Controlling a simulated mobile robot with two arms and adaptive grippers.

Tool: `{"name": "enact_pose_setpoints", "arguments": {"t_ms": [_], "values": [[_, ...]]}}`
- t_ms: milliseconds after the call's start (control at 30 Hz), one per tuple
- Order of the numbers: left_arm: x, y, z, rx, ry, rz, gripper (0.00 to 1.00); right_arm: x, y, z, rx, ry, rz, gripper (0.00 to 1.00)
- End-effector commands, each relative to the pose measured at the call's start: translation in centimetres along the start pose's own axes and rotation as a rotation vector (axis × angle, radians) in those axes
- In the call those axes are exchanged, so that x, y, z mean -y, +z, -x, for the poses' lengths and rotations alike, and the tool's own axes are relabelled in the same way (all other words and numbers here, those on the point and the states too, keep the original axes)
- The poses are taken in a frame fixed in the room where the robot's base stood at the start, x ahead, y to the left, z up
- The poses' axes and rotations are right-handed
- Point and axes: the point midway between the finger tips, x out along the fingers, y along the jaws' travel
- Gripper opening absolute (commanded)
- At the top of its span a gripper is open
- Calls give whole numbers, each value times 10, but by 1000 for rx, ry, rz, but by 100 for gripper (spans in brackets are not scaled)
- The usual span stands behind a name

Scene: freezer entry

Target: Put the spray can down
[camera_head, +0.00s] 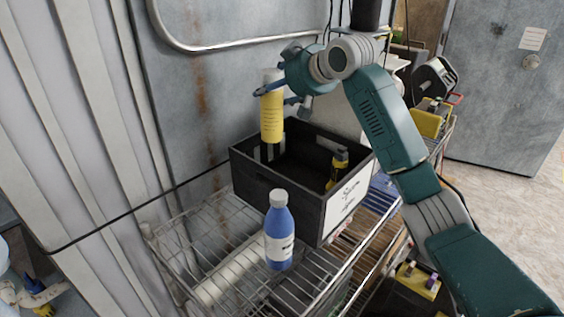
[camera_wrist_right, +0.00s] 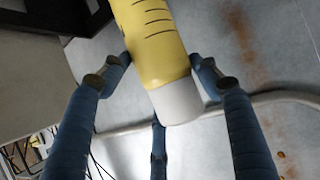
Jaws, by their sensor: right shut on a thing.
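The spray can (camera_head: 271,112) is yellow with a pale cap and dark lines of print. My right gripper (camera_head: 274,90) is shut on it near the cap and holds it nearly upright, above the left back part of a black crate (camera_head: 287,196). In the right wrist view the can (camera_wrist_right: 154,38) sits between the blue fingers of the gripper (camera_wrist_right: 162,80), with its cap toward the camera's lower middle. The can's lower end is out of that view. My left gripper is not seen.
The crate stands on a wire rack (camera_head: 205,240) and has a white label and a black and yellow item (camera_head: 339,165) inside. A blue bottle (camera_head: 279,235) stands in front of the crate. A metal wall and rail (camera_head: 225,46) are behind. Open floor lies at the right.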

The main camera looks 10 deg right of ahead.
Motion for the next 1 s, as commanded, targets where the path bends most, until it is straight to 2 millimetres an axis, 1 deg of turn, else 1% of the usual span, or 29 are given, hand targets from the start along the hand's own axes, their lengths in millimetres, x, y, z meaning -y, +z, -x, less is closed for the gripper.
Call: {"name": "enact_pose_setpoints", "arguments": {"t_ms": [33, 100, 200, 300, 367, 467, 500, 600, 667, 733, 833, 933, 1000], "values": [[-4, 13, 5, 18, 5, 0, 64, 0, 12, -6, 3, -1, -1, 5], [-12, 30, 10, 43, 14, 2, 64, 2, 28, -15, 3, -3, -1, 5], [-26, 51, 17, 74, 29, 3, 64, 3, 52, -28, 3, -2, -2, 5], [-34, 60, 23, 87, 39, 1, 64, 4, 75, -40, 3, -2, -2, 5], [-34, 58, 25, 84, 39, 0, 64, 4, 87, -47, 2, -2, -2, 5], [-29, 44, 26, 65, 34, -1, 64, 4, 101, -55, -1, -1, -1, 5], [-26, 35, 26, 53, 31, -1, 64, 5, 105, -57, -1, 0, -1, 5], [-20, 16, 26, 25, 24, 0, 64, 5, 111, -61, -4, 0, -1, 5], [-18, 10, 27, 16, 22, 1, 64, 5, 116, -63, -2, -1, -1, 5], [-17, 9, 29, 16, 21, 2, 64, 6, 125, -68, 1, -1, -2, 5], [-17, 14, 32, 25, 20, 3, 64, 7, 139, -76, 1, -2, -2, 5], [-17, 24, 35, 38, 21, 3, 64, 7, 147, -80, -2, -2, -1, 5], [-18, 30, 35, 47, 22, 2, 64, 7, 150, -82, -4, -1, -1, 5]]}}
